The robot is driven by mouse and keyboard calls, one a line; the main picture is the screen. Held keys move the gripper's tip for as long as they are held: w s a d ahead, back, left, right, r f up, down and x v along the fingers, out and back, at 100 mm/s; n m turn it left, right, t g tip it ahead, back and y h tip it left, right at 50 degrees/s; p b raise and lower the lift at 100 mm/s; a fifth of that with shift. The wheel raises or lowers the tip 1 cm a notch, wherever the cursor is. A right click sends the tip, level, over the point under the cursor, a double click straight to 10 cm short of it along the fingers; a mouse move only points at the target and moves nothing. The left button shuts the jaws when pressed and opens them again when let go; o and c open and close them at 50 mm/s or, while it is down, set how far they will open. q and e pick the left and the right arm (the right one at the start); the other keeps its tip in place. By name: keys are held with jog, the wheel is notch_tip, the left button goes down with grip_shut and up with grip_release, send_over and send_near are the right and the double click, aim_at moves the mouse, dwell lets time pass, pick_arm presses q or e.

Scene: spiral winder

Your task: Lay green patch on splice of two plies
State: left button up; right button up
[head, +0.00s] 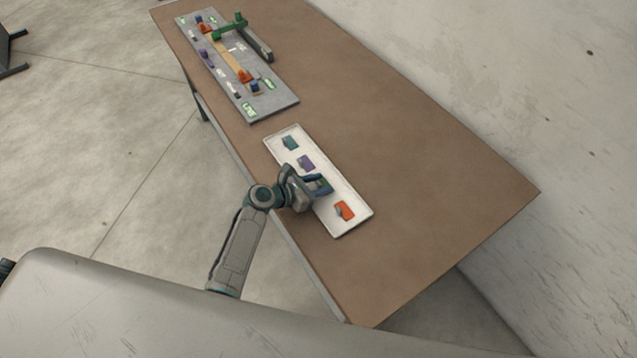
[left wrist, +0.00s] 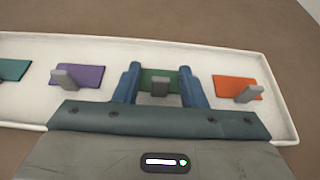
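The green patch (left wrist: 159,76) lies in the white tray with a grey upright tab on it. It is mostly hidden behind my gripper in the head view. My left gripper (head: 321,184) is over the tray. In the left wrist view its two blue fingers (left wrist: 158,88) stand apart on either side of the grey tab, with gaps showing, so it is open. The tan plies (head: 229,58) lie on the grey board (head: 282,106) at the far end of the table; their splice is too small to make out. My right gripper is not in view.
The white tray (head: 314,150) also holds a teal patch (head: 290,143), a purple patch (head: 306,162) and an orange patch (head: 345,209), each with a tab. A green arm-like fixture (head: 232,29) and coloured blocks stand on the board. The brown table (head: 430,190) is clear to the right.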

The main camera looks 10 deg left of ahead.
pick_arm(q)
jog(key=shift+f+b, duration=0.2)
jog(key=shift+b, duration=0.4)
jog(key=v, duration=0.3)
jog(key=b+v, duration=0.1)
jog(key=v, duration=0.3)
jog(key=b+v, duration=0.1)
jog(key=v, duration=0.3)
jog(key=shift+r, duration=0.25)
